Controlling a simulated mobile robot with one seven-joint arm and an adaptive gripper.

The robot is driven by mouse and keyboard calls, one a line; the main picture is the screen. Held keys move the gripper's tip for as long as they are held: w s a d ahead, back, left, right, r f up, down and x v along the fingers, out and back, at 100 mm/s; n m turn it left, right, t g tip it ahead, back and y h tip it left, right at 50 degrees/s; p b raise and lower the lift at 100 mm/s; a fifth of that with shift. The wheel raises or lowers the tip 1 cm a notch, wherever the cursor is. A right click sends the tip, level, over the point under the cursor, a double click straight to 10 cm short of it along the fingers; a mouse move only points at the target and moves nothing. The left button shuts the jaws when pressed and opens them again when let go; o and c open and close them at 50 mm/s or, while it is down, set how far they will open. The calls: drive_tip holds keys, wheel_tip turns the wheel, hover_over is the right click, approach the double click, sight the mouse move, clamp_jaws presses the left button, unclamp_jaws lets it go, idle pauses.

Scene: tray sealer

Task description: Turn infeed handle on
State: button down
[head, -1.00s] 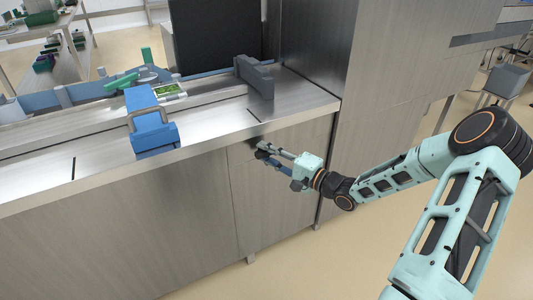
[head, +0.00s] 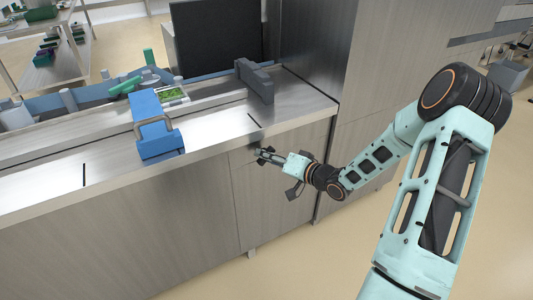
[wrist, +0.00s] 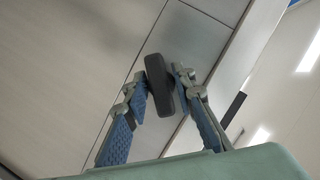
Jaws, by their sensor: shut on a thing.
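The infeed handle is a dark rounded bar (wrist: 160,84) on the metal cabinet front, seen in the wrist view between my fingertips. My gripper (wrist: 158,92) is shut on it, with one blue-padded finger on each side. In the head view my gripper (head: 264,156) reaches the cabinet front just under the counter edge. There the handle is small and mostly hidden by the fingers, so its exact angle cannot be told.
The counter (head: 205,135) overhangs the cabinet front above my gripper. A blue clamp-like unit (head: 152,125), a tray of green food (head: 172,95) and a dark grey block (head: 255,80) are on top. A tall metal cabinet (head: 365,75) stands to the right. Floor in front is clear.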

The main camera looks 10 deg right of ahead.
drive_tip(key=shift+f+n+h, duration=0.1)
drive_tip(key=shift+n+h, duration=0.5)
drive_tip(key=shift+n, duration=0.5)
drive_tip(key=shift+f+n+h+b, duration=0.1)
drive_tip(key=shift+n+h+b, duration=0.6)
drive_tip(key=shift+n+b, duration=0.35)
drive_tip(key=shift+n+h+b, duration=0.5)
drive_tip(key=shift+n+b, duration=0.05)
drive_tip(key=shift+b, duration=0.6)
drive_tip(key=shift+n+t+h+b, duration=0.35)
drive_tip(key=shift+n+b, duration=0.25)
drive_tip(key=shift+b, duration=0.2)
drive_tip(key=c, duration=1.9)
unclamp_jaws()
drive_tip(key=shift+r, duration=0.2)
drive_tip(key=shift+v, duration=3.8)
